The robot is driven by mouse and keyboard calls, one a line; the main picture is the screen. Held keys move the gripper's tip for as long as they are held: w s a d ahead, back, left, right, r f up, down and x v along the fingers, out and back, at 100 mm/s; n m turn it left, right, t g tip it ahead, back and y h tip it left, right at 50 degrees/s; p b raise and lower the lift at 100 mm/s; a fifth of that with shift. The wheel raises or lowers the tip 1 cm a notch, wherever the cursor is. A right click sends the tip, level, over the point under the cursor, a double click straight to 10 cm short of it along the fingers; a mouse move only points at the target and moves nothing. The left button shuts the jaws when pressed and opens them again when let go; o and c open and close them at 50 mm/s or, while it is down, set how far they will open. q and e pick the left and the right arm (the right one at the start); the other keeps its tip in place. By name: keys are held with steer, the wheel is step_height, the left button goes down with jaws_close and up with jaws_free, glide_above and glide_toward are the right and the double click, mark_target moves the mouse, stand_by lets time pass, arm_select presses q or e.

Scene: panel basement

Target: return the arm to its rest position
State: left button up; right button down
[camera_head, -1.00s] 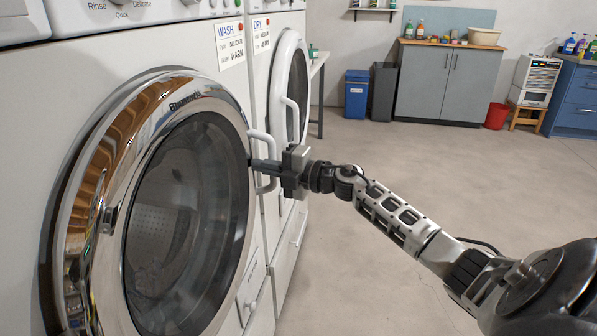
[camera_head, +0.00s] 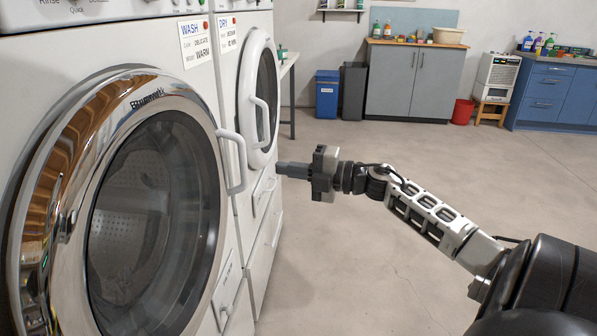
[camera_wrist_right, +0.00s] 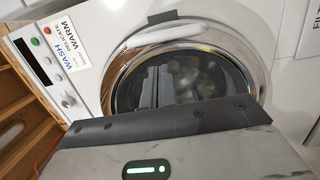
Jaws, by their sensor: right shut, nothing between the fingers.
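My right gripper (camera_head: 281,169) is shut and empty. In the head view it is held out in mid-air at the end of my right arm, to the right of the washer's white door handle (camera_head: 238,162) and apart from it. The washer door (camera_head: 150,220) has a chrome rim and dark round glass and appears closed. The washer door also shows in the right wrist view (camera_wrist_right: 190,80), beyond the grey body of my gripper. My left gripper is not in view.
The dryer (camera_head: 262,100) stands just beyond the washer, near my gripper in the picture. A blue bin (camera_head: 327,95), a dark bin (camera_head: 353,92), a grey cabinet (camera_head: 410,85), a red bucket (camera_head: 462,111) and blue drawers (camera_head: 550,95) line the back. The floor (camera_head: 400,160) between is clear.

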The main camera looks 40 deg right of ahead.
steer(key=shift+v, duration=0.9)
steer(key=shift+w+d, duration=0.1)
steer(key=s+a+f+m+t+h+p, duration=0.1)
steer(key=s+a+f+m+h+p, duration=0.4)
steer(key=a+f+m, duration=0.8)
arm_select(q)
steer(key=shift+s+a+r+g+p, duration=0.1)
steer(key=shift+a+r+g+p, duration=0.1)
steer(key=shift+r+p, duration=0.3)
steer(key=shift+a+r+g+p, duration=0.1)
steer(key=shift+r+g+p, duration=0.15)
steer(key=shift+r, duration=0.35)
arm_select(e)
steer(key=s+a+f+m+g, duration=0.2)
steer(key=s+a+m+g, duration=0.1)
steer(key=s+a, duration=0.4)
steer(key=s+a+f+m+g, duration=0.2)
steer(key=s+a+m, duration=0.3)
steer(key=a, duration=0.5)
steer(key=shift+s+a+f+m+g, duration=0.2)
steer(key=shift+s+a+m+g, duration=0.25)
steer(key=shift+s, duration=0.4)
